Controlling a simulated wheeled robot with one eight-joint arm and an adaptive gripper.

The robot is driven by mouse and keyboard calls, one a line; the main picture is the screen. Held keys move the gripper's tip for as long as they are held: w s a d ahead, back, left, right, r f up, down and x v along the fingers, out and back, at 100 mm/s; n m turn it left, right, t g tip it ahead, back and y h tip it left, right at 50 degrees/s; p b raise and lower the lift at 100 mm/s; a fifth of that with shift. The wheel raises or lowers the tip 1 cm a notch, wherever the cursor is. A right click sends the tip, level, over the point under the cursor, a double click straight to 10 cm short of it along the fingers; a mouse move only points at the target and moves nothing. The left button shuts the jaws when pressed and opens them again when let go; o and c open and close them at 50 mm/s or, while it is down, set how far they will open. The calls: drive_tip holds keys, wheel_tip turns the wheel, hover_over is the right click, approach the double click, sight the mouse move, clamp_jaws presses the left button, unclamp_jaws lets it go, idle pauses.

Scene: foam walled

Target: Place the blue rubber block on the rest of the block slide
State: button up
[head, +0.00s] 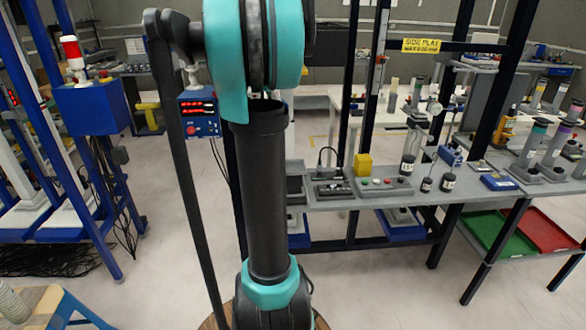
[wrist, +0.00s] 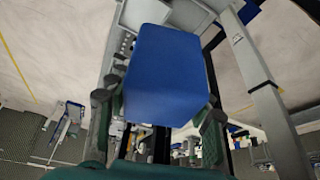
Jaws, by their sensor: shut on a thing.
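A blue rubber block (wrist: 167,75) fills the middle of the wrist view. My gripper (wrist: 160,100) is shut on it, with one dark finger along its left side and one at its lower right. The block hides what lies straight behind it. My gripper and the blue block do not show in the head view, where my own arm covers the middle. I cannot make out the block slide or its rest for certain in either view.
A grey bench (head: 330,200) stands right of my arm, with a yellow block (head: 362,165), control boxes and small dark weights. Red (head: 545,230) and green trays sit low at the right. A blue box (head: 92,107) on a frame stands left. Open floor lies between.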

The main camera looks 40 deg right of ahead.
drive_tip(key=s+d+r+m+g, duration=0.1)
drive_tip(key=s+d+r+m, duration=0.15)
drive_tip(key=s+r, duration=0.25)
approach(302, 167)
drive_tip(key=shift+m+y, duration=0.3)
drive_tip(key=shift+m, duration=0.15)
drive_tip(key=x, duration=0.5)
drive_tip(key=shift+d+f, duration=0.15)
drive_tip(key=shift+d, duration=0.25)
drive_tip(key=o, duration=1.4)
drive_tip(key=shift+f, duration=0.1)
